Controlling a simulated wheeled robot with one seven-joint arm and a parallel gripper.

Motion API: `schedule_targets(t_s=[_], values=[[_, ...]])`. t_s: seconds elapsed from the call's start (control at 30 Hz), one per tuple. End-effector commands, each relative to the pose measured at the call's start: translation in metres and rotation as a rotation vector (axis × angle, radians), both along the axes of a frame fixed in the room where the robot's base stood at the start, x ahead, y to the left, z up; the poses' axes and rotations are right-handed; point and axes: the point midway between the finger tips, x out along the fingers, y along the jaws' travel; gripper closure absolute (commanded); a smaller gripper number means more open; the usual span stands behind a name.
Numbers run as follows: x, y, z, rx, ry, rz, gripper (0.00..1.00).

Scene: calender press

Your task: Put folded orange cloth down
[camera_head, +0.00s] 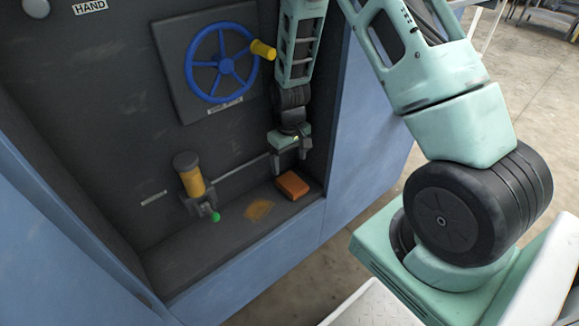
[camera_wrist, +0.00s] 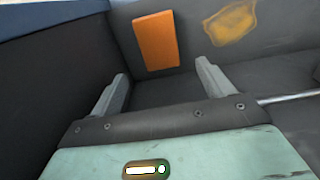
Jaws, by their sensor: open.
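The folded orange cloth (camera_head: 292,185) lies on the dark floor of the recess, near its right end. It also shows in the wrist view (camera_wrist: 157,41), beyond my fingertips. My gripper (camera_head: 289,153) is above the cloth and a little behind it in the head view. In the wrist view its two fingers (camera_wrist: 160,70) are apart with nothing between them, and the cloth is clear of both fingers.
An orange-brown stain (camera_head: 259,210) marks the recess floor left of the cloth. A yellow cylinder (camera_head: 193,182) with a green-tipped fitting (camera_head: 216,216) and a thin metal rod (camera_head: 240,167) stand behind. A blue handwheel (camera_head: 222,63) with a yellow knob is above. Blue panels flank the recess.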

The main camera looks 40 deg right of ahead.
Motion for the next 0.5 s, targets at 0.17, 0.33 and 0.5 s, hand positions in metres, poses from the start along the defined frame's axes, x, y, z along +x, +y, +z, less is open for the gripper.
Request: schedule_targets(t_s=[0.17, 0.33, 0.5], values=[[0.000, 0.000, 0.032, 0.000, -0.001, 0.000, 0.20], [0.000, 0.000, 0.043, 0.000, 0.000, 0.001, 0.20], [0.000, 0.000, 0.045, 0.000, 0.001, 0.001, 0.20]])
